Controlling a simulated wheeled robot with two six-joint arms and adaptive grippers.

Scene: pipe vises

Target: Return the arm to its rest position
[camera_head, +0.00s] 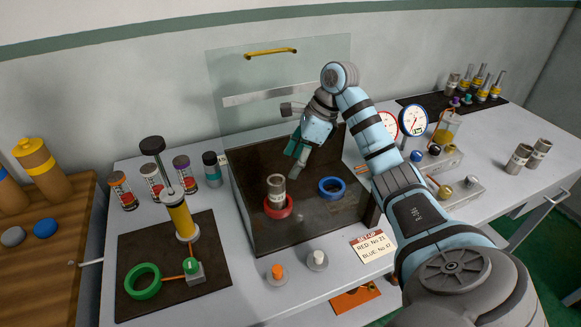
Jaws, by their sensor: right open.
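My right arm (395,175) comes in from the lower right, reaches over the bench and bends at a raised elbow. Its right gripper (291,138) is open and empty, above the back of the dark work surface (307,218). A grey-brown metal cylinder (276,184) stands upright at the red ring (279,209), in front of and below the gripper and apart from it. The blue ring (331,188) to its right is empty. My left gripper is out of view.
A glass panel (240,75) with a yellow handle rises behind the gripper. Gauges (413,120) stand close to the right of my forearm. A yellow pump-like device (181,217) and small jars (152,182) are at left.

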